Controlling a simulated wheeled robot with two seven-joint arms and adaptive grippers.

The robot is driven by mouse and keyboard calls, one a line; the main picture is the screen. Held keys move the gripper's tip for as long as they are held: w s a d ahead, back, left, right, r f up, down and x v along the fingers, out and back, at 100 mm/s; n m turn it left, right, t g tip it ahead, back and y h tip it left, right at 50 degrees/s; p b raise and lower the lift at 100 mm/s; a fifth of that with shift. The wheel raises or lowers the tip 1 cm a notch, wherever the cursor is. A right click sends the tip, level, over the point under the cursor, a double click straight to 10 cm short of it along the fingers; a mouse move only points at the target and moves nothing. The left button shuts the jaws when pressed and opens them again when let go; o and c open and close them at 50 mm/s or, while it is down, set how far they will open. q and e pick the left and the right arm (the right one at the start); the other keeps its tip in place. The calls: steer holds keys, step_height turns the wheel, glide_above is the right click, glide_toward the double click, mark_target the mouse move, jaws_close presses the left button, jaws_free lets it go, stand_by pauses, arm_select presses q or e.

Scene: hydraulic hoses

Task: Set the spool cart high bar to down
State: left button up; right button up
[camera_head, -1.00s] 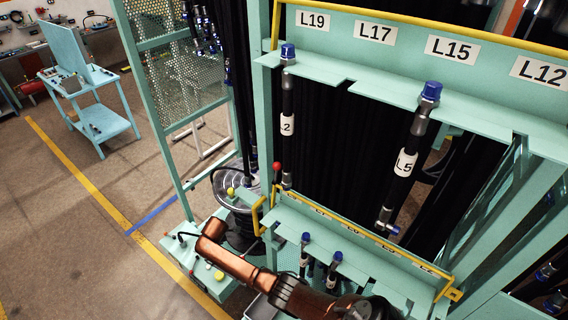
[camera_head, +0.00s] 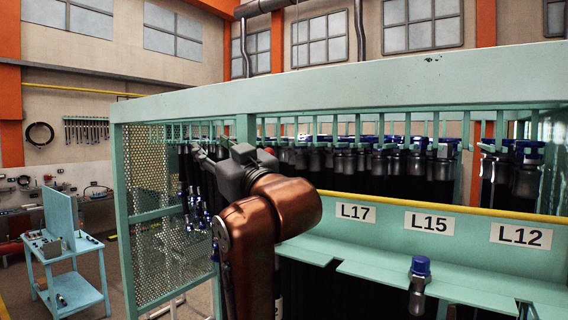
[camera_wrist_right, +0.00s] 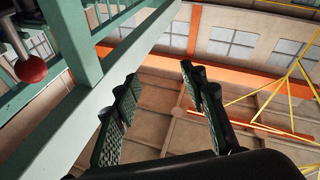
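The spool cart (camera_head: 400,85) is a pale green frame filling the right of the head view. A yellow bar (camera_head: 450,209) runs along it above the labels L17, L15 and L12; its left end is hidden behind my right arm. My right gripper (camera_head: 207,160) is raised in front of the cart's left part, near the perforated panel. In the right wrist view the two fingers (camera_wrist_right: 160,85) are apart with nothing between them. A red ball knob (camera_wrist_right: 30,68) shows at the upper left there, beside a green post and apart from the fingers. My left gripper is not in view.
Black hoses with blue caps (camera_head: 370,145) hang in a row behind the labels. One capped hose (camera_head: 420,270) stands in a lower shelf slot. A perforated panel (camera_head: 150,170) closes the cart's left side. A blue side table (camera_head: 70,275) stands at the left on open floor.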

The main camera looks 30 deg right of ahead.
steer(key=s+d+r+m+h+p, duration=0.1)
steer(key=s+d+r+m+p, duration=0.1)
steer(key=s+d+r, duration=0.5)
steer(key=w+d+f+m+g+h+p, duration=0.1)
steer(key=w+d+f+g+h+p, duration=0.15)
steer(key=d+f+p, duration=0.5)
steer(key=shift+g, duration=0.45)
steer(key=w, duration=0.2)
steer(key=w+f, duration=0.1)
steer(key=w, duration=0.3)
steer(key=shift+a+f+p, duration=0.2)
steer(key=shift+f+p, duration=0.1)
steer(key=shift+p, duration=0.05)
steer(key=shift+c, duration=0.3)
steer(key=shift+w, duration=0.1)
steer(key=shift+c, duration=0.7)
jaws_close()
